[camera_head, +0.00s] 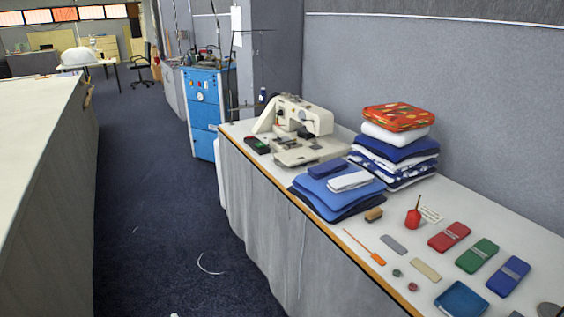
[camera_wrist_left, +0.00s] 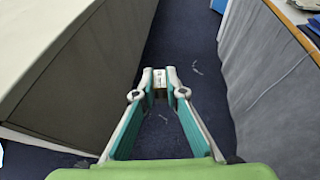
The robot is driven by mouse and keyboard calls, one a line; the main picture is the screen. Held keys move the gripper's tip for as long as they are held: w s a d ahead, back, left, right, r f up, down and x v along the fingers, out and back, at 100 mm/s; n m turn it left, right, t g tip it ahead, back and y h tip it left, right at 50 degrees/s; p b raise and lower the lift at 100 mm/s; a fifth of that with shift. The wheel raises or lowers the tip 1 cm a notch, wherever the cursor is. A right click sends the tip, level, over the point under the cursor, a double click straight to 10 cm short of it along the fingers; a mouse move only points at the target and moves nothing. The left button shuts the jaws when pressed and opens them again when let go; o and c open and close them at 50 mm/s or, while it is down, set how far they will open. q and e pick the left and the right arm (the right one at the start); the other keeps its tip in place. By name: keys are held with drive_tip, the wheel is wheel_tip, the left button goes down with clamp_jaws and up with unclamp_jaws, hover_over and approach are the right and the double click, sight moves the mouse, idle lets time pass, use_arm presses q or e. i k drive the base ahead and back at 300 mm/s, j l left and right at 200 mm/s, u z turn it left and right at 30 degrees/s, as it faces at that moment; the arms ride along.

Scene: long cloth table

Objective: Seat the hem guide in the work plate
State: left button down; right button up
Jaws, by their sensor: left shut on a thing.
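My left gripper (camera_wrist_left: 159,92) shows in the left wrist view, its fingertips closed on a small grey metallic piece, which looks like the hem guide (camera_wrist_left: 159,76). It is held over the dark blue carpet in the aisle, away from the table. The piece's far side is hidden. In the head view a cream sewing machine (camera_head: 308,113) stands at the far end of the cloth table. The flat plate at its base (camera_head: 297,153) looks like the work plate; its details are too small to tell. My right gripper is in neither view.
The cloth table (camera_head: 344,222) runs along the right wall. Folded blue cloths (camera_head: 335,195) and a stack of cloths (camera_head: 395,150) lie near the machine. Several small tools and cases cover the nearer part. A long counter (camera_head: 40,150) stands left; the carpeted aisle (camera_head: 150,200) between is mostly clear.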

sight(292, 156)
drive_tip(key=i+j, duration=0.1)
drive_tip(key=i+z, duration=0.1)
drive_tip(key=z, duration=0.45)
drive_tip(key=i+j+z, duration=0.4)
drive_tip(key=i+j, duration=0.15)
drive_tip(key=i+j+z, duration=0.2)
drive_tip(key=j, duration=0.3)
drive_tip(key=i+j+z, duration=0.2)
drive_tip(key=j, duration=0.2)
